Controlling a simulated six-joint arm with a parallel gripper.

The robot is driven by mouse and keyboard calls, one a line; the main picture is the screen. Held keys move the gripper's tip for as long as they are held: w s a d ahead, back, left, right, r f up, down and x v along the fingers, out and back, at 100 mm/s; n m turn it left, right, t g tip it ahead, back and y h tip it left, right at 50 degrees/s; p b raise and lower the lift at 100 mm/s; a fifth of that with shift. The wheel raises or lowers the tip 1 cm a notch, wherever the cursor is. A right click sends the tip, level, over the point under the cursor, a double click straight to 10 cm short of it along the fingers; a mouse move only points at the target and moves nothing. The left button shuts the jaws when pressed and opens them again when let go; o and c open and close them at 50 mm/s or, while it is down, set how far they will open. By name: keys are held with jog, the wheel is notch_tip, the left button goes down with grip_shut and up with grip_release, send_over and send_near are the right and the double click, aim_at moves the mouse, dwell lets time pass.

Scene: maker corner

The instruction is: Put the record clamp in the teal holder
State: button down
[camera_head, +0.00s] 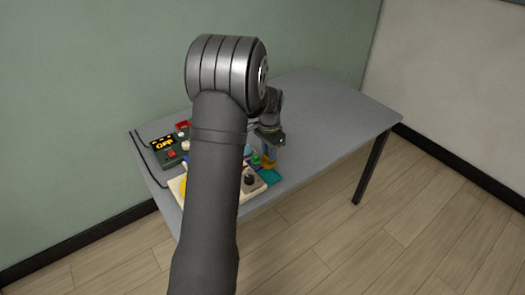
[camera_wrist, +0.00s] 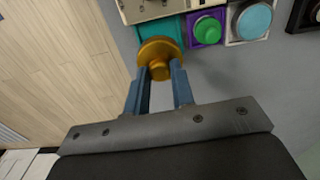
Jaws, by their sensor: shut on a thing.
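The record clamp (camera_wrist: 160,52) is a gold-brown disc with a small round knob, seen in the wrist view. My gripper (camera_wrist: 161,78) is shut on its knob, with one blue finger on each side. The teal holder (camera_wrist: 173,28) lies right behind the clamp, which covers part of its near side. I cannot tell whether the clamp touches the holder or hangs over its edge. In the head view, my gripper (camera_head: 268,156) points down beside the teal holder (camera_head: 270,177), at the table's front edge; the clamp is too small there to make out clearly.
A purple holder with a green knob (camera_wrist: 207,30) stands right of the teal one, then a pale holder with a light-blue disc (camera_wrist: 254,21). A cream board (camera_wrist: 150,8) lies behind. A dark device with an orange display (camera_head: 164,145) stands left. The table's right side (camera_head: 330,110) is clear.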

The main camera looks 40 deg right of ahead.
jog(key=shift+f, duration=3)
jog(key=shift+f, duration=0.55)
jog(key=c, duration=1.1)
grip_release()
jog(key=shift+c, duration=0.2)
jog(key=shift+r, duration=3.55)
jog(key=shift+f, duration=0.1)
